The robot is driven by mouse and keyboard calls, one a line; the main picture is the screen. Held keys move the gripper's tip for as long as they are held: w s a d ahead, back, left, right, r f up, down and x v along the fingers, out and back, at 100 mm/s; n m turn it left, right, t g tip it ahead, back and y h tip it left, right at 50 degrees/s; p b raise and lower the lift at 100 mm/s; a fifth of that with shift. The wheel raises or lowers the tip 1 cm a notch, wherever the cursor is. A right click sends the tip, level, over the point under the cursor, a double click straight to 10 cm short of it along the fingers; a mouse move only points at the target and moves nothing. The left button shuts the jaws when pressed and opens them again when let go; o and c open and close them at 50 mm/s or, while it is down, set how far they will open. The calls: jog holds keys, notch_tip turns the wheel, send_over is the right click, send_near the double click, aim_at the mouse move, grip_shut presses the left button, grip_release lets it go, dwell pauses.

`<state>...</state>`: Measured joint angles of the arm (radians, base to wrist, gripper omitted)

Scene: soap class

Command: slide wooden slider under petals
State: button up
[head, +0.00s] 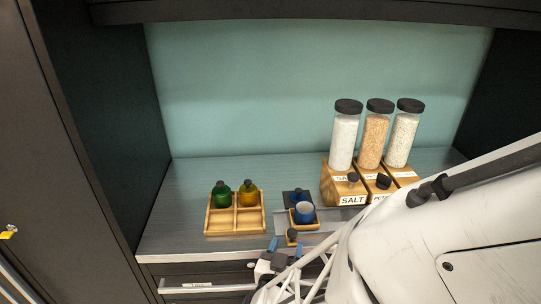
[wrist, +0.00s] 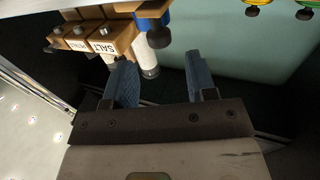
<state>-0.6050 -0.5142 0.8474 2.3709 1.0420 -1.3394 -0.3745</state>
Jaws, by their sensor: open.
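The wooden slider (head: 304,224) is a small block with a dark knob (head: 292,234) on its front, and it carries a blue cup (head: 305,211). It stands left of the SALT block, not below the petals jar (head: 374,138), the middle one. My gripper (head: 285,246) is open and empty at the counter's front edge, close to the knob. In the wrist view, which looks upside down, my gripper (wrist: 160,75) has its blue fingers apart. The slider (wrist: 152,8) and its knob (wrist: 158,39) lie beyond the fingertips, roughly between them.
The salt jar (head: 344,138) and a third jar (head: 403,137) flank the petals jar on labelled wooden blocks. A divided wooden tray (head: 235,228) with green and amber bottles stands left on the counter. A drawer front with a handle (head: 205,287) lies below.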

aim_at(294, 227)
jog(key=shift+w, duration=0.1)
jog(key=shift+x, duration=3.75)
grip_shut()
